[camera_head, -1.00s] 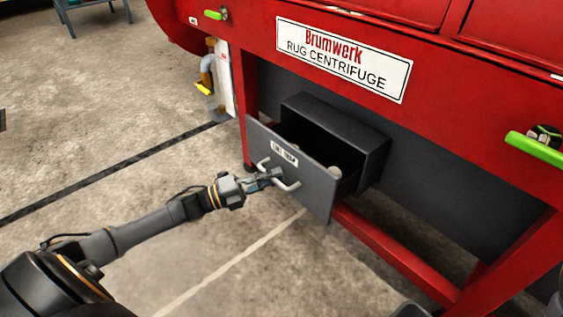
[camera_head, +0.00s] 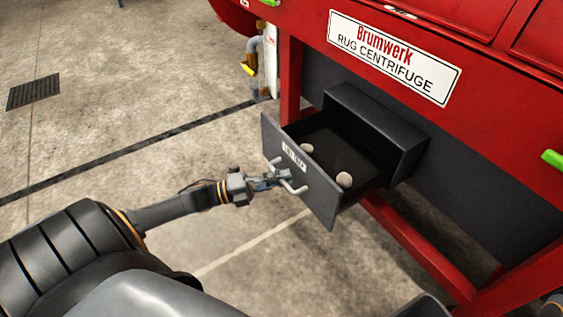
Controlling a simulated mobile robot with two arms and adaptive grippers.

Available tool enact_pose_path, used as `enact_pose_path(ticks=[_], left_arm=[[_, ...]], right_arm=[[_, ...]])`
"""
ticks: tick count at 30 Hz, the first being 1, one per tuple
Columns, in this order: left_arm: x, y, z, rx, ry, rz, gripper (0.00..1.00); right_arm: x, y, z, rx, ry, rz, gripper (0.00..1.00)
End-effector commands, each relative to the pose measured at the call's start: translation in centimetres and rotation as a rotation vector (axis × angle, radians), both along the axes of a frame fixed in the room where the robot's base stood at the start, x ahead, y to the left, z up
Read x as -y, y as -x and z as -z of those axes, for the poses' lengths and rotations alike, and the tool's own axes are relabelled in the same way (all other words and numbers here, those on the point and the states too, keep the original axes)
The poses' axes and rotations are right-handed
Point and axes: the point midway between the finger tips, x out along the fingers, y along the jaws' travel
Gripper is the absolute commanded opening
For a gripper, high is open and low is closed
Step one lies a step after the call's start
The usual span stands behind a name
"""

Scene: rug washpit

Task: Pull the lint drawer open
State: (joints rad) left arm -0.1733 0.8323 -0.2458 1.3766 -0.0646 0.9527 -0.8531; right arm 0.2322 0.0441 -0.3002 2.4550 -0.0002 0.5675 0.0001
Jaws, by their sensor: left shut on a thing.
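The dark grey lint drawer (camera_head: 320,196) stands well out of its housing (camera_head: 378,128) under the red centrifuge. Its front panel carries a small white label (camera_head: 294,157) and a pale bar handle (camera_head: 296,188). Two pale, rounded lumps lie inside the drawer, one near the label (camera_head: 307,149) and one farther right (camera_head: 344,180). My left gripper (camera_head: 279,179) is shut on the handle, in front of the panel. The fingertips are small in the picture and partly merge with the handle. My right gripper does not show.
The red rug centrifuge (camera_head: 490,120) fills the right side, with a red lower frame bar (camera_head: 415,248) beneath the drawer. A pipe with a yellow lever (camera_head: 248,66) stands left of it. A floor grate (camera_head: 33,91) lies far left. The concrete floor in front is clear.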

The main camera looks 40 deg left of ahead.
Motion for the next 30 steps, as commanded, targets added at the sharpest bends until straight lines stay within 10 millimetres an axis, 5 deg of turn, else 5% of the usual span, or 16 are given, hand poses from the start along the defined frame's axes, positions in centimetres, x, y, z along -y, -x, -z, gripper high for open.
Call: enact_pose_path(ticks=[1, 2, 5, 17, 30], left_arm=[[0.0, 0.0, 0.1, -0.001, -0.001, 0.000, 0.00], [0.0, 0.0, 0.1, -0.001, -0.001, 0.000, 0.16], [0.0, 0.0, 0.1, -0.001, -0.001, 0.000, 0.36], [-0.5, 0.5, 0.2, -0.003, -0.001, -0.001, 0.36], [-6.1, 6.8, 1.8, -0.006, -0.002, -0.003, 0.36]], right_arm=[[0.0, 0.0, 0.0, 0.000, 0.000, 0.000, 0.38], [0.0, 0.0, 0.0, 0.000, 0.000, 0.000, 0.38], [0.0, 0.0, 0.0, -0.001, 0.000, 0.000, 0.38], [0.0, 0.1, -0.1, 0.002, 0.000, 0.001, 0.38], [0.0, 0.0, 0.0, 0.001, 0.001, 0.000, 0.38]])
